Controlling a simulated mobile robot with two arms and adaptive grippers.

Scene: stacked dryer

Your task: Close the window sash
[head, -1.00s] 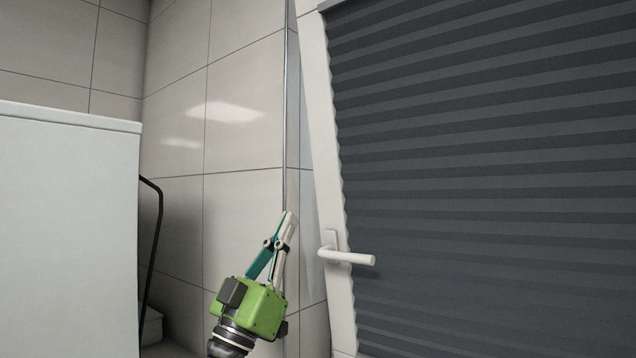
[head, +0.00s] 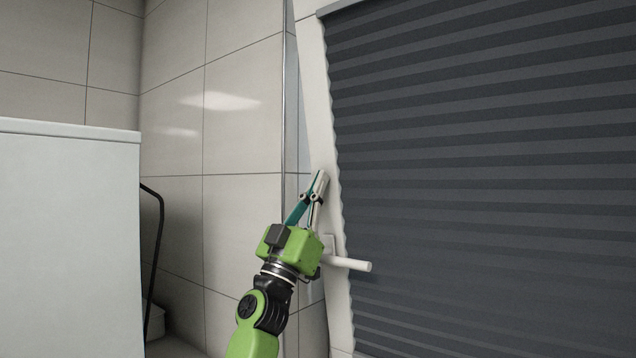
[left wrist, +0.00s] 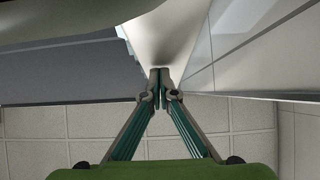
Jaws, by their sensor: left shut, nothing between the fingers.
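The window sash has a white frame (head: 319,120) and a dark pleated blind (head: 480,170). It stands tilted, with a narrow wedge-shaped gap between its left edge and the tiled wall edge near the top. A white handle (head: 348,263) sticks out to the right from the frame's lower part. My left gripper (head: 322,175) is shut and empty, its fingertips over the left frame bar above the handle. Whether they touch it I cannot tell. In the left wrist view the shut fingertips (left wrist: 159,72) point at a white surface. My right gripper is not in view.
A white appliance (head: 65,240) stands at the left, with a black hose or cable (head: 157,250) beside it. The tiled wall (head: 225,110) lies between it and the window. The space in front of the blind is clear.

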